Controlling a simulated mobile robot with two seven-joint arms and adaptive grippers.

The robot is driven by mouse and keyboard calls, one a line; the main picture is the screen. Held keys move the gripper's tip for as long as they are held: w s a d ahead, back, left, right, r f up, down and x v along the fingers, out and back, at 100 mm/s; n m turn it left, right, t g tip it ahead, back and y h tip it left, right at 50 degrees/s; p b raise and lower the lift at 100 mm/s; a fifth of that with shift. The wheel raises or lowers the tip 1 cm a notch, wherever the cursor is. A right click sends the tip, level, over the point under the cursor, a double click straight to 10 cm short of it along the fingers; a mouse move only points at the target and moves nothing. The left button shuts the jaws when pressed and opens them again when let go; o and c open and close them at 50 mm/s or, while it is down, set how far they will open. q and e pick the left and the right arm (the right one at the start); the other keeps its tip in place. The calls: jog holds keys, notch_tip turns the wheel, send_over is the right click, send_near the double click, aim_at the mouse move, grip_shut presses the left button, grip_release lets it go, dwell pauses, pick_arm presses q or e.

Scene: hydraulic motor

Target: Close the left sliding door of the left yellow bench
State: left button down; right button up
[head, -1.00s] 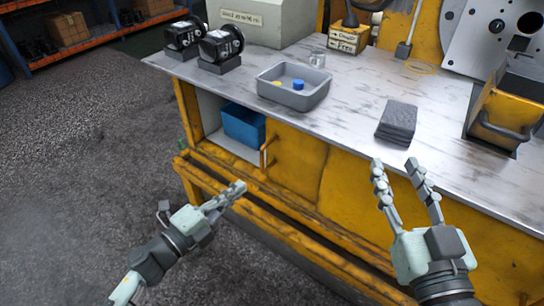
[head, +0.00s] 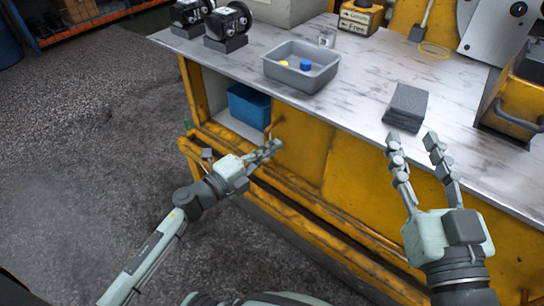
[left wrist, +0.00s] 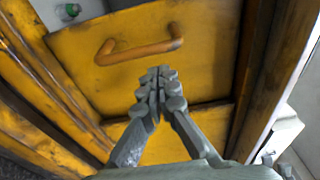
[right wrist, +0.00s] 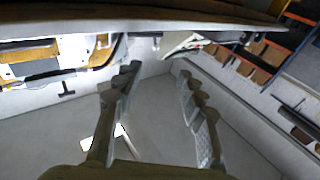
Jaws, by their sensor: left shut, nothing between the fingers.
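The yellow bench (head: 230,190) has a yellow left sliding door (head: 302,152). To the left of the door the compartment is open, with a blue bin (head: 249,106) inside. The door's orange handle (left wrist: 140,50) shows in the left wrist view, and part of it shows in the head view (head: 273,125). My left gripper (head: 274,146) is shut and empty. Its fingertips are just short of the handle in the left wrist view (left wrist: 158,75); I cannot tell if they touch the door. My right gripper (head: 412,140) is open and empty, in front of the bench's right part.
On the worktop (head: 355,90) stand a grey tray (head: 301,78) with small blue and yellow items, a dark grey stack (head: 407,106) and black devices (head: 228,25). A yellow lower rail (head: 290,205) runs along the bench front. The floor at left is clear.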

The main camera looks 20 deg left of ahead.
pick_arm(q)
jog(key=shift+w+a, duration=0.15)
jog(key=shift+a, duration=0.55)
pick_arm(e)
jog(key=shift+s+a+r, duration=0.15)
jog(key=shift+a+r, duration=0.05)
jog(key=shift+r, duration=0.4)
